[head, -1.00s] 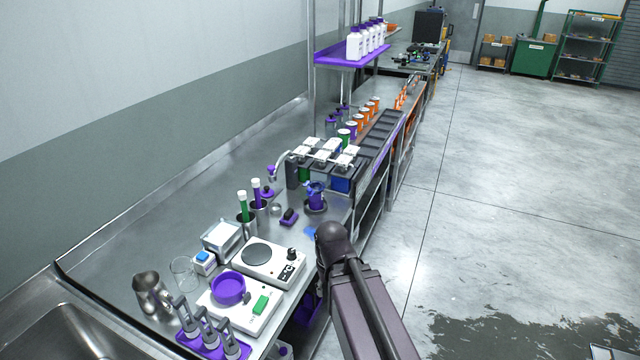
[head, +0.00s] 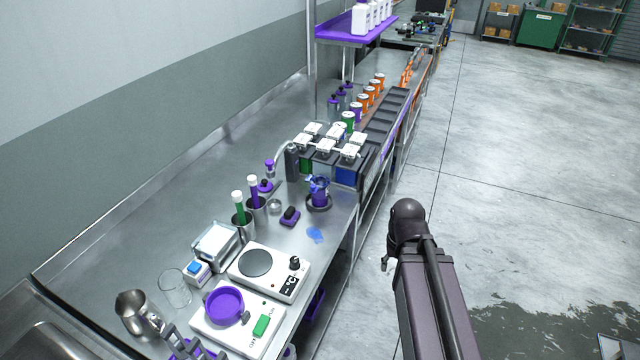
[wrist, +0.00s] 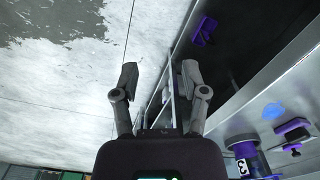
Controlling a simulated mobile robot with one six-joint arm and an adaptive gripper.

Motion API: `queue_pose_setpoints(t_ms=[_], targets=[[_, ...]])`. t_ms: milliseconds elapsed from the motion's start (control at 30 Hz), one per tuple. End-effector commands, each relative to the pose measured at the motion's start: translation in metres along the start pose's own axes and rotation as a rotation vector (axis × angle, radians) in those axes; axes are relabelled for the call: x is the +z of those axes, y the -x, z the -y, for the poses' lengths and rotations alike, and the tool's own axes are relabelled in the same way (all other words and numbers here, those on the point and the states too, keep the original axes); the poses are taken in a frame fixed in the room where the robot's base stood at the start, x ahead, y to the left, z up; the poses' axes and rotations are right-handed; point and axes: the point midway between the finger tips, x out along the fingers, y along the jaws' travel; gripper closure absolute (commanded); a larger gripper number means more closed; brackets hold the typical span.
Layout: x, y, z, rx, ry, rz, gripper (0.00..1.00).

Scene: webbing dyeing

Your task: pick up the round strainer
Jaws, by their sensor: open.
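I cannot make out a round strainer for certain in either view. A small round metal item (head: 274,206) stands on the steel bench, too small to identify. A round purple dish (head: 225,304) sits on a white device at the near end of the bench. My gripper (wrist: 159,82) is open and empty in the wrist view, its fingers apart over the floor and the bench's front edge. In the head view my arm hides most of it, to the right of the bench.
The steel bench (head: 170,232) carries a hotplate (head: 255,263), a purple pot (head: 319,194), a purple-and-black block (head: 290,216), a blue spill (head: 315,235) and lidded tanks (head: 325,150). A purple item (wrist: 204,30) shows below the bench top. The floor (head: 520,180) to the right is mostly clear.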

Motion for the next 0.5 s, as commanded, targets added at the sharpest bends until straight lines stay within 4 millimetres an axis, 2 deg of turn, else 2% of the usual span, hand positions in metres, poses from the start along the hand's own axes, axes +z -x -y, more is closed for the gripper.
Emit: queue_pose_setpoints(t_ms=[233, 267, 300, 400, 500], targets=[[0.0, 0.0, 0.0, 0.0, 0.0, 0.0, 0.43], [0.0, 0.0, 0.0, 0.0, 0.0, 0.0, 0.37], [0.0, 0.0, 0.0, 0.0, 0.0, 0.0, 0.25], [-0.004, 0.003, 0.001, 0.0, 0.003, 0.0, 0.0], [-0.012, 0.008, 0.005, 0.0, 0.014, 0.0, 0.0]])
